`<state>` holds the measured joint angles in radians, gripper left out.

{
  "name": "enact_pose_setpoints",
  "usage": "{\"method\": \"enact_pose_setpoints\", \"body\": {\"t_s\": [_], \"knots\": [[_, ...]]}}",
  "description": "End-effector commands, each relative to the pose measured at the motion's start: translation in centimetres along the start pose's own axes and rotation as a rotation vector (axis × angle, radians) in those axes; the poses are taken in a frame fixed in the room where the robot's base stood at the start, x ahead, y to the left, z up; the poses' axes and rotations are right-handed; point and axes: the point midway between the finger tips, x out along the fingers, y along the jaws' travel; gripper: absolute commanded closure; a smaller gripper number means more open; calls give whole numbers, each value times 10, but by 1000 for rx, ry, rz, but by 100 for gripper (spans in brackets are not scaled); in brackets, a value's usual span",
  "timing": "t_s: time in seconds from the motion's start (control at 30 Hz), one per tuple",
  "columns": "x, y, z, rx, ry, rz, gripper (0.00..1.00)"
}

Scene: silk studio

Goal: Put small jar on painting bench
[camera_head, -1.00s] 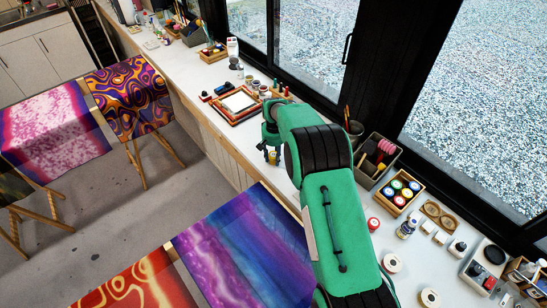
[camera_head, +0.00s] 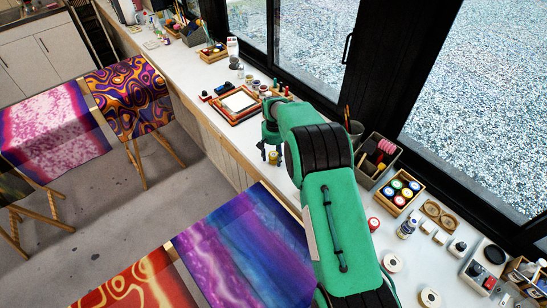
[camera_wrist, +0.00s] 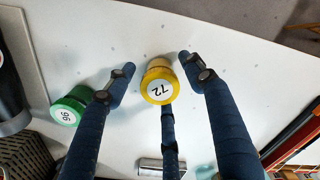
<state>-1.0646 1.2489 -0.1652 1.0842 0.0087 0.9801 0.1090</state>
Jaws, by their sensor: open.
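A small jar with a yellow lid marked 72 (camera_wrist: 160,82) stands on the white worktop (camera_wrist: 100,45) in the wrist view. My gripper (camera_wrist: 157,68) is open, with its dark blue fingers spread around the yellow jar and visible gaps at the sides. A green-lidded jar marked 96 (camera_wrist: 69,107) stands to the left, outside the fingers. In the head view the yellow jar (camera_head: 273,158) shows just below my gripper (camera_head: 268,143), near the front edge of the long worktop. I cannot tell which surface is the painting bench.
A red-edged frame (camera_head: 238,105) lies on the worktop beyond my gripper. A grey caddy (camera_head: 366,178) and a wooden box of paint jars (camera_head: 386,196) stand by the window. Dyed silk panels (camera_head: 245,245) stand in front of the worktop.

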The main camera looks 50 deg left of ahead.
Motion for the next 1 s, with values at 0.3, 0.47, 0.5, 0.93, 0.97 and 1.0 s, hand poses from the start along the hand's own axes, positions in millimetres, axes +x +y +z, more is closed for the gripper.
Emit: {"method": "enact_pose_setpoints", "body": {"t_s": [0.3,0.47,0.5,0.93,0.97,1.0], "knots": [[-41,0,-1,0,3,0,47],[-69,0,-1,0,3,0,47],[-76,0,-1,0,3,0,47],[-114,0,-1,0,1,0,47],[-115,0,-1,0,1,0,47],[-115,0,0,0,1,0,47]]}}
